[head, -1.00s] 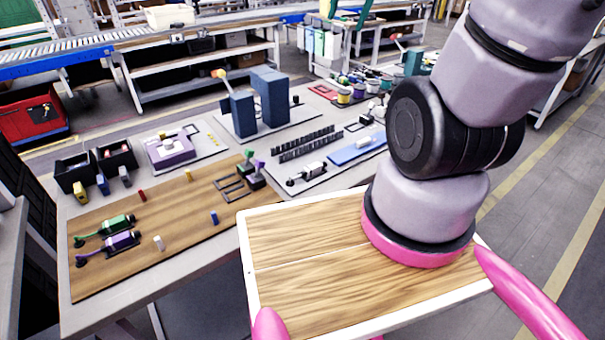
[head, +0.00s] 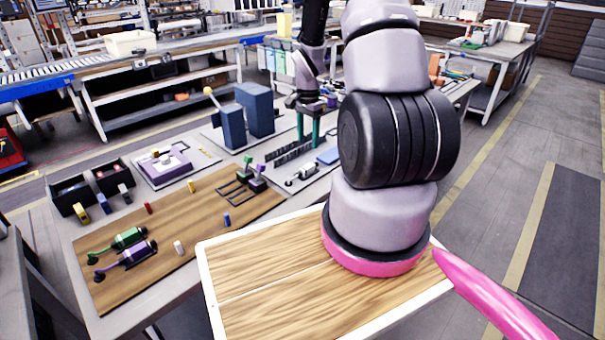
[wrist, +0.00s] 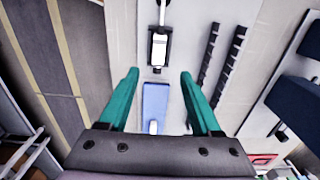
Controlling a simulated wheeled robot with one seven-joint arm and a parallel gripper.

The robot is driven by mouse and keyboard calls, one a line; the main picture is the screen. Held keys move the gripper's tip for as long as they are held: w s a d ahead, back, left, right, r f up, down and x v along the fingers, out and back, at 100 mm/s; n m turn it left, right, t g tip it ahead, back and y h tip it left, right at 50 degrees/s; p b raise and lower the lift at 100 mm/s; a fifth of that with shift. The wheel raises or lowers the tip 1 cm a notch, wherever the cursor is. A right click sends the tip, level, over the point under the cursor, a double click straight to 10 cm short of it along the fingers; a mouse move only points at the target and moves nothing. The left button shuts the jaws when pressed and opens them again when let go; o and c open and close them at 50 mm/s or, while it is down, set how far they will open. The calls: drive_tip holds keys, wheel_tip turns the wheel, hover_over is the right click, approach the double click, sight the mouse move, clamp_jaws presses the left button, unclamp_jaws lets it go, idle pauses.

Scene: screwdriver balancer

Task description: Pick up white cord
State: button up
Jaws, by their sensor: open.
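A white tool with dark ends (head: 302,173) lies on the grey table panel. The wrist view shows it ahead of the fingertips, as a white body (wrist: 159,48) with a slim light part (wrist: 162,14) running to the top edge. I cannot tell whether that part is a cord. My gripper (head: 308,140) is above the panel, behind the tool in the head view. Its two green fingers are apart and empty in the wrist view (wrist: 159,75), with the tool in line with the gap.
A blue tray (wrist: 155,104) lies under the gap between the fingers. Black toothed strips (wrist: 228,60) run beside it. Dark blue blocks (head: 255,110) stand on the table. Green and purple tools (head: 138,252) and small pegs lie on a wooden board (head: 125,285).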

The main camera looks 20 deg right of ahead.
sight(308, 166)
wheel_tip(308, 166, down, 10)
drive_tip(key=shift+s+f, duration=0.1)
clamp_jaws()
idle(0.5)
